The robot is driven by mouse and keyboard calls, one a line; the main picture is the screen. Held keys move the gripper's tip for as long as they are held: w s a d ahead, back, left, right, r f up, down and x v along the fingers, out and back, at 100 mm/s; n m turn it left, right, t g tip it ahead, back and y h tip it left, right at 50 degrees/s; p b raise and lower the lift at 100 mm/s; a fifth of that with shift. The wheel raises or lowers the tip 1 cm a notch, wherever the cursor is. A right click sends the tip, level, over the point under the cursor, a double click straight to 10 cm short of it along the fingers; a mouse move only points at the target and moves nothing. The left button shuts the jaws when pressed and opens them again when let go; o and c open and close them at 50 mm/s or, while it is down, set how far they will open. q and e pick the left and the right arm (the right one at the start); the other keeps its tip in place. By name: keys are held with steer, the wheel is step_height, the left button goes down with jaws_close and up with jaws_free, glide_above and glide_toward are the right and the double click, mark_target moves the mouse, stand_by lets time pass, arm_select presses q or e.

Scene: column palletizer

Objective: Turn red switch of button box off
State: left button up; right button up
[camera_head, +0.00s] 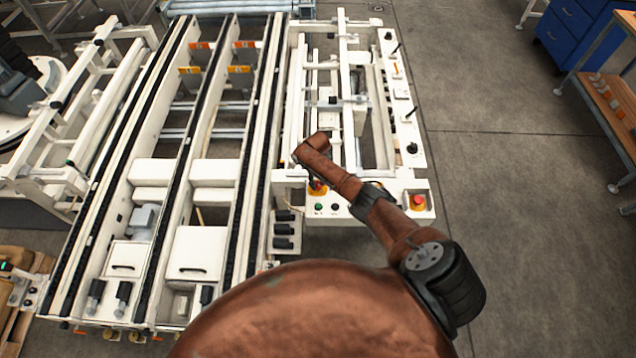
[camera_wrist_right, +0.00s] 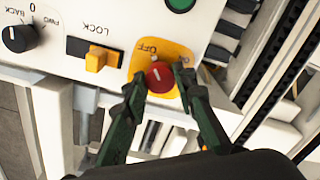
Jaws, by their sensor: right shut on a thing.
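The red switch (camera_wrist_right: 160,77) is a round red knob with a pale mark, on a yellow plate (camera_wrist_right: 178,50) with an OFF label. The white button box (camera_wrist_right: 205,30) carries it; the box panel also shows in the head view (camera_head: 345,212). My right gripper (camera_wrist_right: 160,80) has its dark green fingers on either side of the red knob, shut on it. In the head view the yellow plate (camera_head: 317,190) shows just below my wrist, and my arm hides much around it. My left gripper is in neither view.
An orange LOCK switch (camera_wrist_right: 98,60), a black FWD/BACK knob (camera_wrist_right: 20,38) and a green button (camera_wrist_right: 180,3) sit near the red knob. A red emergency button (camera_head: 419,201) is at the box's right corner. Conveyor rails (camera_head: 170,170) lie left; open floor lies right.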

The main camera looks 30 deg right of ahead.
mark_target(318, 184)
steer(key=shift+s+f+n, duration=0.1)
steer(key=shift+n, duration=0.4)
steer(key=o, duration=1.2)
steer(key=shift+c, duration=0.2)
steer(key=shift+r, duration=0.2)
step_height(318, 184, up, 12)
steer(key=shift+f, duration=0.15)
